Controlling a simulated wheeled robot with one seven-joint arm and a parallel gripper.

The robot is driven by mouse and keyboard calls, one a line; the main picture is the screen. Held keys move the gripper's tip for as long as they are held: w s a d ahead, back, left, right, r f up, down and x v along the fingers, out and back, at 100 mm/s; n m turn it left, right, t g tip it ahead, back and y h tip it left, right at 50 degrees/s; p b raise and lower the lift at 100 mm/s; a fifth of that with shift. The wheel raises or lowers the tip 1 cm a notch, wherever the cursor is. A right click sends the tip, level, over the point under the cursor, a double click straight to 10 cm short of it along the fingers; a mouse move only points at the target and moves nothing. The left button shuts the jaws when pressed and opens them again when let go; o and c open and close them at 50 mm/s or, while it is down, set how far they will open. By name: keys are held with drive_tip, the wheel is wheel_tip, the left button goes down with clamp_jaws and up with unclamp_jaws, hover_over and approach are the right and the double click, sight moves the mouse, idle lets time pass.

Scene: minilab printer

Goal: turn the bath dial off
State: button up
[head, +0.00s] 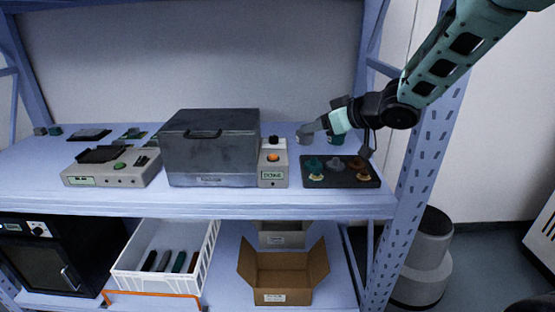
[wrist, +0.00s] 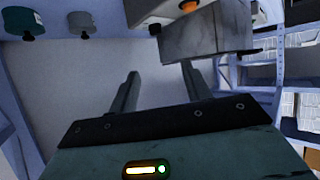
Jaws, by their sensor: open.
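The bath is a dark grey lidded box (head: 210,148) in the middle of the shelf. A pale control unit (head: 272,177) with a small green display stands against its right side. Its orange dial (head: 272,157) faces front, with a dark knob (head: 273,140) above it. In the wrist view the orange dial (wrist: 188,6) is cut by the top edge, beside the grey box (wrist: 205,42). My gripper (head: 312,129) is above the shelf, right of the control unit and apart from it. In the wrist view its two fingers (wrist: 160,72) are spread with nothing between them. The dial's marking is too small to read.
A black tray (head: 345,183) with several small coloured pieces lies right of the control unit. Grey and teal cups (head: 336,139) stand behind it. A pale device (head: 112,168) sits left of the bath. The shelf's right upright (head: 398,190) is near my arm.

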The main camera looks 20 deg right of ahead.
sight(275, 137)
drive_tip(key=shift+n+y, duration=0.4)
drive_tip(key=shift+y, duration=0.4)
drive_tip(key=b+x, duration=0.1)
drive_tip(key=x, duration=0.4)
drive_tip(key=d+f+b+x, duration=0.1)
drive_tip(key=x, duration=0.5)
drive_tip(key=d+f+b+x, duration=0.1)
drive_tip(key=b+x, duration=0.1)
drive_tip(key=x, duration=0.3)
drive_tip(key=shift+w+f, duration=0.3)
drive_tip(key=shift+w, duration=0.35)
drive_tip(key=c, duration=1)
